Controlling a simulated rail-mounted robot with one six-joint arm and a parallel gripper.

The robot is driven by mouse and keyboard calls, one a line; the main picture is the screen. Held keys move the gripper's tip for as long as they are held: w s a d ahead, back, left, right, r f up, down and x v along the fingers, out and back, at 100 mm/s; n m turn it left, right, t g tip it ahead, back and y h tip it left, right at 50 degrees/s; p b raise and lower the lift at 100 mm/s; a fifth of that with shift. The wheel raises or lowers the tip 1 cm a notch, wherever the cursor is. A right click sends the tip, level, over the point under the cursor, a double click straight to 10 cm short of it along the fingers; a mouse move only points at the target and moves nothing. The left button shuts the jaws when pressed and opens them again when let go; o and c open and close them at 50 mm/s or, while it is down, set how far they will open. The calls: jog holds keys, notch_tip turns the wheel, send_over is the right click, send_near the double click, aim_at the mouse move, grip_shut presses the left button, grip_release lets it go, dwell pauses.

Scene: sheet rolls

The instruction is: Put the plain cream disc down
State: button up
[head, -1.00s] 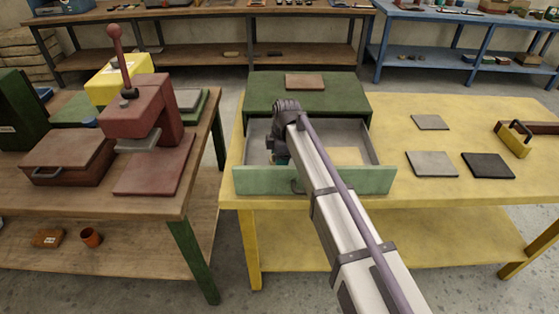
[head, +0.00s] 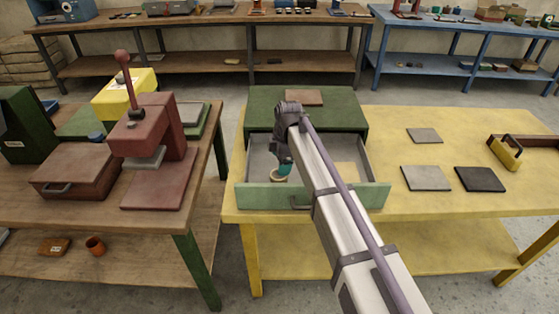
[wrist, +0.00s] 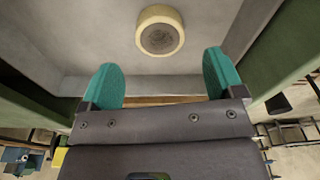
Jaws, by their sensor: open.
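A small round cream disc (wrist: 160,34) with a darker grey centre lies on the grey floor of the open drawer. It also shows in the head view (head: 279,174), near the drawer's front left. My gripper (wrist: 160,66) has its two teal fingers spread wide with nothing between them. The disc is beyond the fingertips, roughly centred between them and apart from both. In the head view my gripper (head: 286,165) is mostly hidden by my arm. The drawer (head: 262,197) has a green front and grey inside.
The green cabinet (head: 262,104) has a brown tile on top. Grey and dark tiles lie on the yellow table (head: 440,206). A red lever press (head: 152,125) stands on the left bench.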

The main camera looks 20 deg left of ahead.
notch_tip(320, 180, up, 6)
jog(key=p, duration=0.4)
jog(key=shift+w+d, duration=0.2)
jog(key=shift+d, duration=0.15)
jog(key=s+d+m, duration=0.6)
jog(key=d+m, duration=0.2)
jog(key=d, duration=0.4)
jog(key=s+d+m, duration=0.7)
jog(key=d+m, duration=0.1)
jog(key=d, duration=0.5)
jog(key=s+d+m+h, duration=0.1)
jog(key=s+d+m, duration=0.6)
jog(key=d, duration=0.6)
jog(key=shift+d+m+t, duration=0.15)
jog(key=shift+m+t, duration=0.15)
jog(key=shift+m, duration=0.1)
jog(key=shift+c, duration=0.4)
